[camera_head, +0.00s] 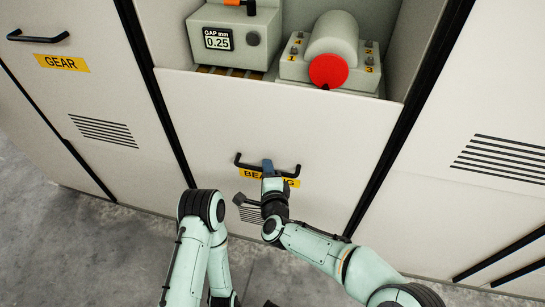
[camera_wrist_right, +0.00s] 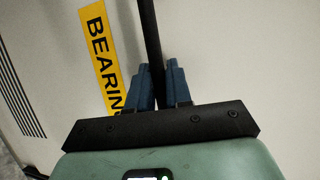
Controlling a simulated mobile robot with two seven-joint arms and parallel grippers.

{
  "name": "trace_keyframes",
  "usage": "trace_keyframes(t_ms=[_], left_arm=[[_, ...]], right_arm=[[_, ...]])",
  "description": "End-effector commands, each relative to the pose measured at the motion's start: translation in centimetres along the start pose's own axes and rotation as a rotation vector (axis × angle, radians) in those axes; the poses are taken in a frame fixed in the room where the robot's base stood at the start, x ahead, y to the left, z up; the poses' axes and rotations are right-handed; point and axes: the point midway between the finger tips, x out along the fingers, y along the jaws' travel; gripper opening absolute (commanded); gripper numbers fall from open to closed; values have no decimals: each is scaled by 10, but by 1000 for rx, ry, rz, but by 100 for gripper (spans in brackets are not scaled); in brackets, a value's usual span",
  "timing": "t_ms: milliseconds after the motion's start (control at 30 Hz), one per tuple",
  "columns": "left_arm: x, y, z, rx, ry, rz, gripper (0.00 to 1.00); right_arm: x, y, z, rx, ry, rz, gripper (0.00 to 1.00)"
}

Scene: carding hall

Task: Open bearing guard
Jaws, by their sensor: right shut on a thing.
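The bearing guard (camera_head: 290,120) is a pale panel with a black bar handle (camera_head: 243,162) and a yellow BEARING label (camera_head: 291,182). My right gripper (camera_head: 267,167) is at the middle of the handle. In the right wrist view, its blue fingers (camera_wrist_right: 160,88) are on either side of the black handle bar (camera_wrist_right: 150,35), shut on it. The label (camera_wrist_right: 103,55) lies beside the fingers there. Above the panel's top edge, an open recess shows a grey bearing housing (camera_head: 332,42) with a red round end. My left arm shows at the bottom, but its gripper is not visible.
A gauge box (camera_head: 232,38) reading 0.25 stands in the recess left of the housing. A GEAR panel (camera_head: 75,95) with its own handle is at the left. Another vented panel (camera_head: 480,110) is at the right. Grey floor (camera_head: 60,240) shows at lower left.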

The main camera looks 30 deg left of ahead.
Motion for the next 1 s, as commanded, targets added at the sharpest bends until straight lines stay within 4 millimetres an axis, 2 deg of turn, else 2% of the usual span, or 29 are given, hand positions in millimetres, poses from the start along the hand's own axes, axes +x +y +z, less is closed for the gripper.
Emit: trace_keyframes(t_ms=[33, 100, 300, 500, 900, 933, 967, 1000], left_arm=[[2, -2, 2, -3, -8, -4, 43], [3, -4, 4, -6, -16, -8, 43], [4, -6, 6, -8, -25, -11, 43], [4, -6, 7, -8, -27, -12, 43], [4, -6, 7, -7, -26, -12, 43], [4, -6, 7, -7, -26, -12, 43], [4, -6, 6, -7, -26, -12, 43], [4, -6, 6, -7, -26, -11, 43]], right_arm=[[3, 23, -2, 3, -1, 18, 0], [6, 39, -3, 3, 0, 16, 0], [12, 69, -5, 3, -1, 11, 0], [14, 82, -6, 1, 0, 8, 0], [15, 83, -7, 0, -1, 6, 0], [15, 83, -7, 0, -1, 6, 29], [15, 83, -7, 0, 0, 5, 39], [15, 82, -7, 0, 0, 5, 40]])
